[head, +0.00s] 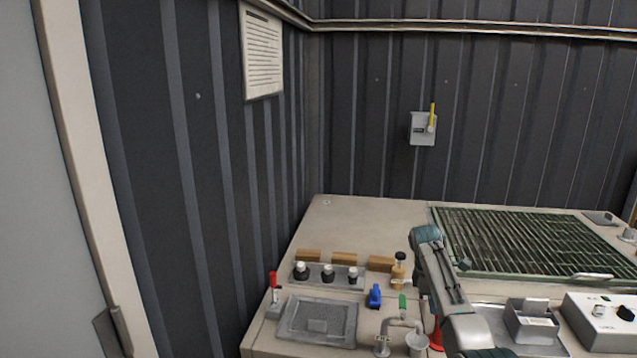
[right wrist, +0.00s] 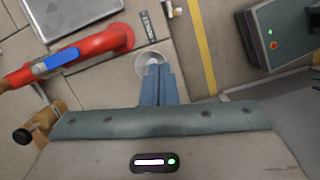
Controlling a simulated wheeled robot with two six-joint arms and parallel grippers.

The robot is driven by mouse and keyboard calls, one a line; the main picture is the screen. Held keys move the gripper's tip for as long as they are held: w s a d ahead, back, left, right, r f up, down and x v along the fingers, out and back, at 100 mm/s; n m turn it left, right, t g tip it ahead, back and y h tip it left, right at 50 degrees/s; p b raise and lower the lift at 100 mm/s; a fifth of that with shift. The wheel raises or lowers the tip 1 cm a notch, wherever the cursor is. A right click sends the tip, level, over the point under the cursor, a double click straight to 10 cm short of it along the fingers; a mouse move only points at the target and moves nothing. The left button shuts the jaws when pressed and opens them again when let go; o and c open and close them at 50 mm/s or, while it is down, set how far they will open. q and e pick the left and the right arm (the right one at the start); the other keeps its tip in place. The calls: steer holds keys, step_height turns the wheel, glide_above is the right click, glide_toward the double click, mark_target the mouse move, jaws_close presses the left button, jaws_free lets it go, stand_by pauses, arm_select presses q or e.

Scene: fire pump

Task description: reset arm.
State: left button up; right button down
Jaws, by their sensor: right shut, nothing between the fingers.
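My right gripper (right wrist: 158,72) shows in the right wrist view with its two blue-grey fingers together and nothing between them. Its fingertips overlap a pale round disc (right wrist: 151,63) in the picture; I cannot tell whether they touch it. In the head view my right arm (head: 442,280) stands over the bench top (head: 350,225), with a teal joint at its upper end. Its fingers cannot be made out there. My left gripper is in neither view.
The bench carries a grey tray (head: 318,320), black knobs (head: 328,273), a blue valve (head: 375,296), a green grate (head: 530,242) and a white control box (head: 603,320). In the wrist view, a red pipe (right wrist: 105,42) and a green box (right wrist: 285,30) flank the fingers.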

steer(key=s+f+m+t, duration=0.2)
steer(key=s+f+m, duration=0.4)
steer(key=s+f, duration=1.35)
steer(key=s+a+r+m+t+y, duration=0.1)
steer(key=s+a+r+m, duration=0.2)
steer(key=s, duration=1.2)
steer(key=s+r+m+t+y, duration=0.1)
steer(key=s+r+m+t, duration=0.3)
steer(key=s, duration=1.2)
step_height(320, 180, down, 35)
steer(key=d+g+b, duration=0.3)
steer(key=g, duration=0.1)
arm_select(q)
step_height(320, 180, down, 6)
steer(key=b, duration=0.3)
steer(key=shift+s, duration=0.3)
arm_select(e)
steer(key=s+f, duration=1.8)
steer(key=f, duration=0.1)
steer(key=shift+s+d+f+g, duration=0.15)
steer(key=shift+s+d+g, duration=0.15)
steer(key=shift+d+g, duration=0.1)
